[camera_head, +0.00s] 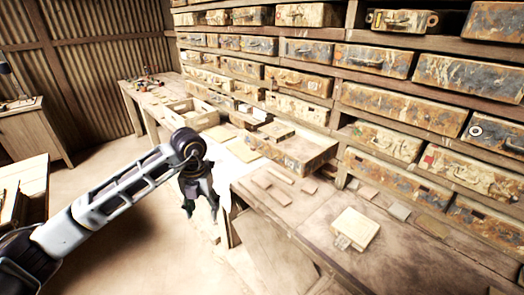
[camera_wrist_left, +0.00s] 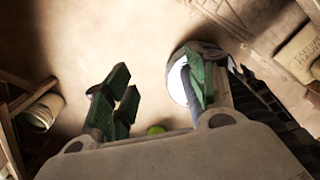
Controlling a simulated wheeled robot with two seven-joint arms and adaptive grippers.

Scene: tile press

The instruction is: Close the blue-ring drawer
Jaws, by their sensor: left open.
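Worn, rust-stained drawers fill the wall rack. One drawer (camera_head: 308,158) stands pulled out over the bench, right of centre; I cannot make out a blue ring on it. A drawer at the right edge (camera_head: 496,134) carries a pale round ring mark whose colour I cannot tell as blue. My left gripper (camera_head: 201,208) hangs pointing down by the bench's front edge, left of and apart from the pulled-out drawer. In the left wrist view its green-padded fingers (camera_wrist_left: 158,92) are spread with nothing between them. My right gripper is not in view.
The wooden bench (camera_head: 310,222) runs along under the rack. A pale block (camera_head: 355,228) and several flat tiles lie on it. An open wooden tray (camera_head: 192,112) stands farther back. A bucket (camera_wrist_left: 43,110) shows in the left wrist view. The floor at left is clear.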

